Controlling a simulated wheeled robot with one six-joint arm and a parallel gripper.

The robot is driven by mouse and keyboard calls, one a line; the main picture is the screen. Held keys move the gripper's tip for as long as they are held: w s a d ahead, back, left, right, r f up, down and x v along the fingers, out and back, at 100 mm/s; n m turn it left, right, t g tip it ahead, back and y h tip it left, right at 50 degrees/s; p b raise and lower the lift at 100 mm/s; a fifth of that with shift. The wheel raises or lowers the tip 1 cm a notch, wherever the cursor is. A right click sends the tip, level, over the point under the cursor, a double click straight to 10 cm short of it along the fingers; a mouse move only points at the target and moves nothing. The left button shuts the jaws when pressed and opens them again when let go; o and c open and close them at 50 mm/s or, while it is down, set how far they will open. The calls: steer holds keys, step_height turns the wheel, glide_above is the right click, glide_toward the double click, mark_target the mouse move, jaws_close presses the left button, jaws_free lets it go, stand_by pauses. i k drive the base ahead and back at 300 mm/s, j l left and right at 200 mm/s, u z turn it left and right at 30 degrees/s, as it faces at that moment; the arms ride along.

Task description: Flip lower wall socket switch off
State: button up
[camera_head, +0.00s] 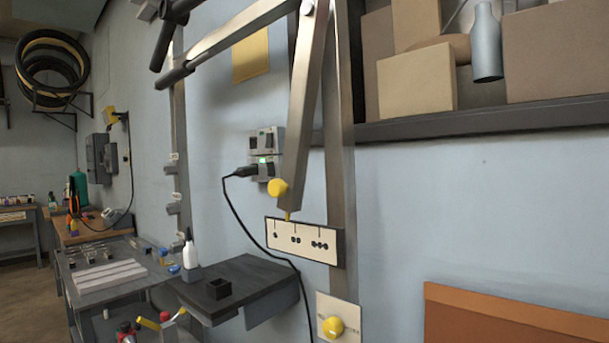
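Two grey wall sockets are stacked on the blue wall, left of a slanted metal bar. The lower wall socket (264,169) has a small green-lit switch (264,160) near its top. A black plug (243,171) with a black cable sits at its left side. The bar and its yellow knob stand close to its right edge and may hide part of it. The upper wall socket (268,140) is directly above, with no green light visible. I cannot make out my gripper in this view.
The metal bar (307,110) ends above a white dotted plate (304,241). The yellow knob (278,188) juts out. A dark shelf (245,280) with a small black box lies below, and the cable (250,235) hangs past it. A loaded shelf (480,122) is at upper right.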

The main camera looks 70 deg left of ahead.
mark_target(272, 169)
steer(key=u, duration=2.2)
